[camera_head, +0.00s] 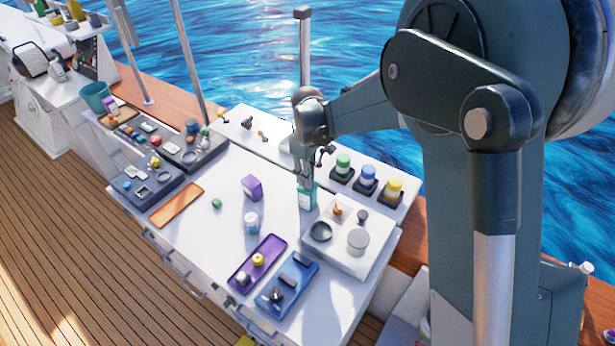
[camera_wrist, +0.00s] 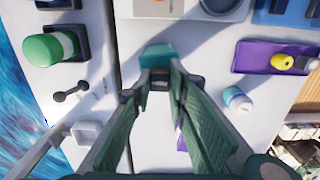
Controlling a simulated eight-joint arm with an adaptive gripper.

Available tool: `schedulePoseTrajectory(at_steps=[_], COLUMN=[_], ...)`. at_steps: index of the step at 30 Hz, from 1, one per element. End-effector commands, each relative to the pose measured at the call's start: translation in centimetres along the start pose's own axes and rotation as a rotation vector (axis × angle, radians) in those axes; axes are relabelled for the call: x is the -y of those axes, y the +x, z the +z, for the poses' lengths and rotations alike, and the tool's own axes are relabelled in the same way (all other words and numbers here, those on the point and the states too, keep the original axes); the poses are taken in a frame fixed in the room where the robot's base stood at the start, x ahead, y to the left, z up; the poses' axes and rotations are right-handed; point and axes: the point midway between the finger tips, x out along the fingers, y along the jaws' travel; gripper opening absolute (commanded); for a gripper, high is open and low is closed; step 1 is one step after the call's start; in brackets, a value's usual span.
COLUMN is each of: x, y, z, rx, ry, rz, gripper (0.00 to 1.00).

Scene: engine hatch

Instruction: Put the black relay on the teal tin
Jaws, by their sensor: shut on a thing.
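The teal tin (camera_head: 307,198) stands on the white worktop, left of the white tray at the right end. It also shows in the wrist view (camera_wrist: 157,54), just beyond my fingertips. My gripper (camera_head: 305,180) points down right over the tin. In the wrist view my gripper (camera_wrist: 160,80) is shut on a small dark block, the black relay (camera_wrist: 161,84). The fingers partly hide the relay, and it lines up with the tin's top. I cannot tell whether the relay touches the tin.
A white tray (camera_head: 375,262) with round parts stands close right of the tin. A purple box (camera_head: 252,187) and a white-and-blue bottle (camera_head: 251,223) stand to the left. Purple (camera_head: 240,279) and blue (camera_head: 305,290) trays lie in front. Capped jars (camera_head: 367,180) stand behind.

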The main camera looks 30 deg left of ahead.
Motion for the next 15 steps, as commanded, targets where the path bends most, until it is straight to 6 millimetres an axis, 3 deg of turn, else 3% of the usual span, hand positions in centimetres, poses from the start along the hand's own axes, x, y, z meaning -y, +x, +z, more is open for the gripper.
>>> schedulePoseTrajectory(at_steps=[13,14,15], x=[0.01,0.01,0.01], y=[0.45,0.46,0.40], z=[0.01,0.01,0.01], rx=[0.000,0.000,0.000], ry=[0.000,0.000,0.000], rz=[0.000,0.000,0.000], gripper=[0.05,0.18,0.23])
